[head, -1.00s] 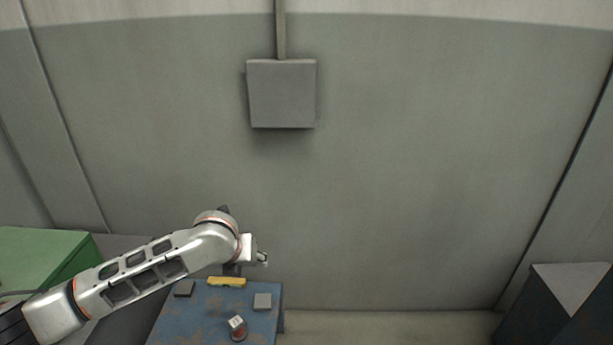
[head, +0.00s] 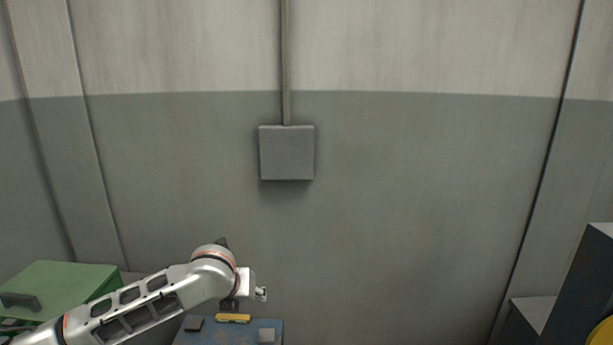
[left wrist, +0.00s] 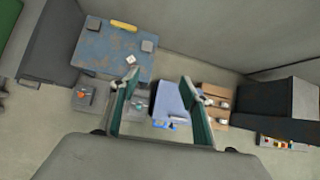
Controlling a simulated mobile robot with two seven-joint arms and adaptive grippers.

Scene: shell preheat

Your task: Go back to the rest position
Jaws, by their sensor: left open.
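My left arm comes in from the lower left in the head view. Its left gripper (head: 231,304) hangs at the arm's end near the blue worn table, and only a small dark part of it shows there. In the left wrist view the left gripper (left wrist: 158,92) is open, its two green-lined fingers apart with nothing held between them. The floor and several objects lie well below the fingers. My right gripper is in neither view.
The blue table (left wrist: 95,50) carries a yellow bar (left wrist: 124,25), dark and grey blocks and a small white-topped item (left wrist: 130,60). A green cabinet (head: 65,285) stands at left. A grey box (head: 287,153) hangs on the wall. Dark cabinets stand at right.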

